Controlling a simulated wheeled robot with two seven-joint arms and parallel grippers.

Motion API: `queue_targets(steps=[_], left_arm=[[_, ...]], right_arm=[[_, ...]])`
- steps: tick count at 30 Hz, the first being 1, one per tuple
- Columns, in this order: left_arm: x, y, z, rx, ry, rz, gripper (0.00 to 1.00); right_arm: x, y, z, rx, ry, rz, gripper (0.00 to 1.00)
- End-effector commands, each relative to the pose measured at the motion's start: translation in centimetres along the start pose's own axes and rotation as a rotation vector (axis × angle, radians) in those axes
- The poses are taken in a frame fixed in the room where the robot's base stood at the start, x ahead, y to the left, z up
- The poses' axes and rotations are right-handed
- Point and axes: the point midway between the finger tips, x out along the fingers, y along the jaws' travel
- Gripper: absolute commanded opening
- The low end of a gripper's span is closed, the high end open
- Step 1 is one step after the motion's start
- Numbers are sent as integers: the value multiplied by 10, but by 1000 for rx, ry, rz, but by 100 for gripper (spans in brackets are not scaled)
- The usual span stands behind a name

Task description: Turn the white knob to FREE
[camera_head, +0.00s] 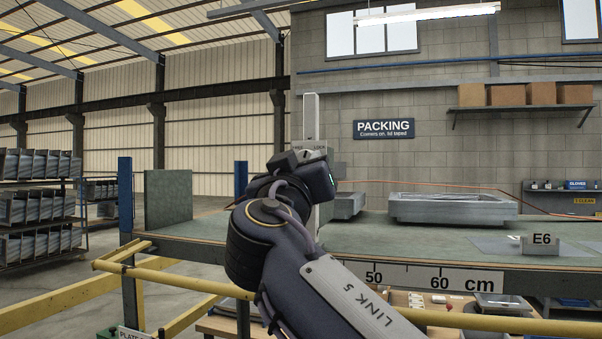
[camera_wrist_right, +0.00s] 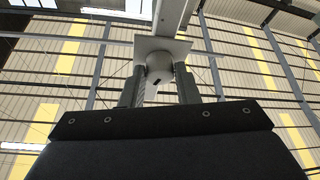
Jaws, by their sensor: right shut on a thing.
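The white knob (camera_wrist_right: 158,68) is round, with a small dark mark on its face. It sits on a pale plate (camera_wrist_right: 180,46) fixed to a grey post, seen in the right wrist view. My right gripper (camera_wrist_right: 158,88) is shut on the knob, one finger on each side. My left gripper is not in view.
The post rises by a green-topped bench (camera_head: 440,232) with a centimetre scale along its front edge. A grey metal tray (camera_head: 452,207) and an E6 block (camera_head: 540,244) are on the bench to the right. A yellow rail (camera_head: 175,278) runs in front.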

Motion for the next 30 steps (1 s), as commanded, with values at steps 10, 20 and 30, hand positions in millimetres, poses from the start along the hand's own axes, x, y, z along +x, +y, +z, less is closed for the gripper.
queue_targets(steps=[10,20,30], left_arm=[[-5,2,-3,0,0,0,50],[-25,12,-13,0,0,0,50],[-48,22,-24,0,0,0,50]], right_arm=[[1,5,-2,-301,-2,-127,6],[3,8,-6,-591,-3,-247,6],[3,9,-6,-853,-3,-356,6]])
